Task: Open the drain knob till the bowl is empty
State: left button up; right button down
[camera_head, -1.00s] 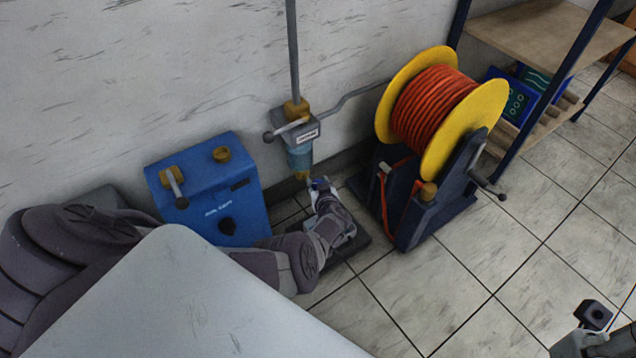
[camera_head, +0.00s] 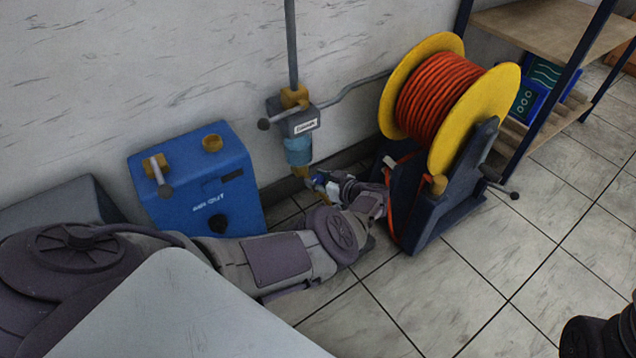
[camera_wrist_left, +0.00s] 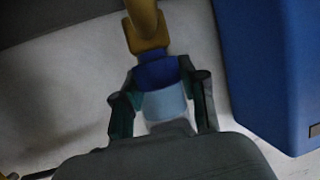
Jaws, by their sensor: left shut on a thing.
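The filter unit (camera_head: 292,119) hangs on a grey pipe against the wall, with a bluish see-through bowl (camera_head: 298,151) under its grey head. How much liquid is in the bowl is too small to tell.
A blue box (camera_head: 200,183) with brass fittings and a lever stands left of the filter. A hose reel (camera_head: 474,110) with yellow flanges and orange hose stands close on the right. A shelf (camera_head: 548,30) is farther right. Tiled floor is free at lower right.

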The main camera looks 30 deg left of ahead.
pick_arm(q)
jog(key=shift+a+r, duration=0.1)
jog(key=o, duration=1.2)
jog(key=shift+c, duration=0.2)
